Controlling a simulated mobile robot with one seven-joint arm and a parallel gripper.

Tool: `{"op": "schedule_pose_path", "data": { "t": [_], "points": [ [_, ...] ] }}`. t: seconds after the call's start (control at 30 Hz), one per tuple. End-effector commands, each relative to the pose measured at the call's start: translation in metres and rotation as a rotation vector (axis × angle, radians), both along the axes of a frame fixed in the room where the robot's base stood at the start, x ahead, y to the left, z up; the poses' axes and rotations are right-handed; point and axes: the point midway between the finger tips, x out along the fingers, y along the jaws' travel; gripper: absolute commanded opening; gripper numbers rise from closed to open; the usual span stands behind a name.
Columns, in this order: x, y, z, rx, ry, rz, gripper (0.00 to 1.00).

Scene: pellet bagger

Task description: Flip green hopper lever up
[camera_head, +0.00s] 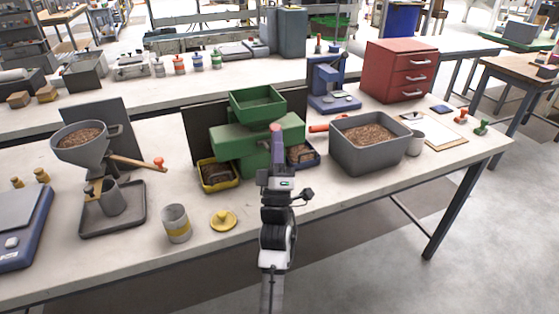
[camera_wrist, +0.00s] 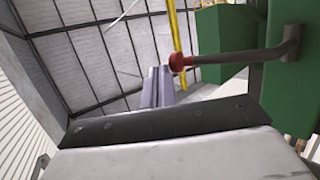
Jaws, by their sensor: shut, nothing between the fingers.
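The green hopper (camera_head: 258,104) sits on a green machine body (camera_head: 228,137) in the middle of the bench. Its lever (camera_wrist: 240,56) is a dark bent rod with a red knob (camera_wrist: 180,62), running out from the green body (camera_wrist: 290,75) in the wrist view. In the head view the red knob (camera_head: 276,127) shows just above my fingertips, and the rod is hidden. My gripper (camera_head: 277,142) is shut and empty in front of the machine. In the wrist view my purple fingers (camera_wrist: 154,88) are just below and left of the knob; I cannot tell if they touch it.
A yellow tray (camera_head: 218,185) and a blue tray (camera_head: 312,163) flank the machine's base. A grey pellet bin (camera_head: 370,157) stands to the right, with a red handle (camera_head: 319,128) by it.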

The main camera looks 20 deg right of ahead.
Motion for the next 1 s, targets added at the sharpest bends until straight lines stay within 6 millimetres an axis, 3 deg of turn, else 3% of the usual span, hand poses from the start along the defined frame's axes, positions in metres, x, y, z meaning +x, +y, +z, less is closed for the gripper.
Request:
{"op": "schedule_pose_path", "data": {
  "t": [0.4, 1.0],
  "points": [
    [0.03, 0.001, 0.035, -0.002, -0.001, 0.0, 0.0],
    [0.037, 0.002, 0.039, -0.001, 0.001, 0.001, 0.0]
  ]
}}
